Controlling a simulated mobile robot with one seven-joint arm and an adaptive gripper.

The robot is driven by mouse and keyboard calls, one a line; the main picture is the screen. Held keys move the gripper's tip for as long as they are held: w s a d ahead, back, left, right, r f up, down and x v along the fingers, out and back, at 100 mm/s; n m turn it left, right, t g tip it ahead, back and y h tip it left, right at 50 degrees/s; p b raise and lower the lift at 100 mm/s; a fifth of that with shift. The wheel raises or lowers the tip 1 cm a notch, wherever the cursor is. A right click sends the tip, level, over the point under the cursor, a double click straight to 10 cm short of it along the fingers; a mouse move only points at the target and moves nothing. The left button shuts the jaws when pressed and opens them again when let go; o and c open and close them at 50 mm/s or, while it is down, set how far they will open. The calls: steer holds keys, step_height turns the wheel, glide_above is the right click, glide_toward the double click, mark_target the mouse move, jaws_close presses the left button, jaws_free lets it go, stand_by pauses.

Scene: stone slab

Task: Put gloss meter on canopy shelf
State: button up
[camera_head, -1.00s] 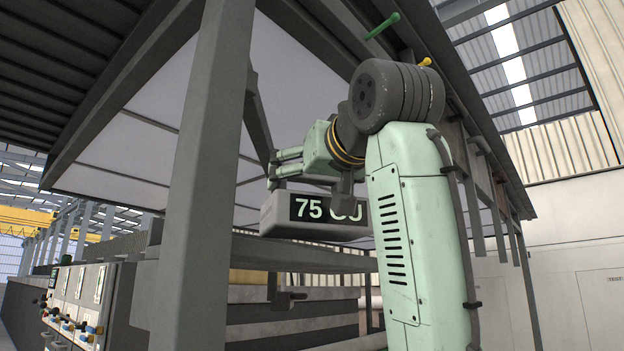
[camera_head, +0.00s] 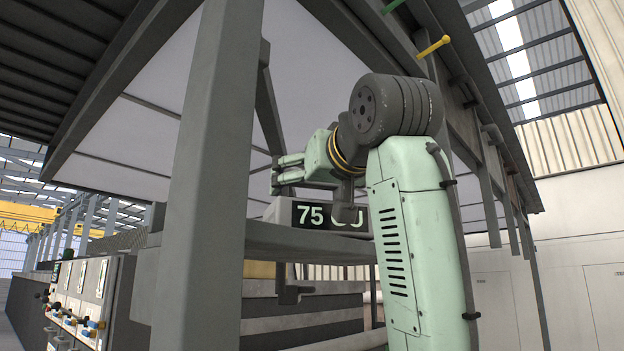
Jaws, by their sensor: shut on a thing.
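The gloss meter (camera_head: 283,211) is a grey box with a black display reading "75 GU", partly covered by my arm. My gripper (camera_head: 286,174) has pale green fingers pointing left, just above the meter, and is shut on it; the grip point itself is hard to see. A grey horizontal beam, apparently the front edge of the canopy shelf (camera_head: 310,241), runs below the meter and hides its lower part. The meter appears level, behind this edge. I cannot tell whether it touches the shelf.
A thick grey post (camera_head: 205,180) stands left of the gripper, with a diagonal brace (camera_head: 268,110) near the fingers. The canopy roof (camera_head: 90,70) slopes overhead. A yellow-handled lever (camera_head: 434,46) sticks out above my arm. A control panel (camera_head: 85,295) stands lower left.

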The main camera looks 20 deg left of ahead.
steer(key=shift+w+f, duration=0.15)
steer(key=shift+w, duration=0.05)
steer(key=o, duration=0.9)
steer(key=shift+s, duration=0.15)
steer(key=shift+o, duration=0.4)
steer(key=v, duration=1.2)
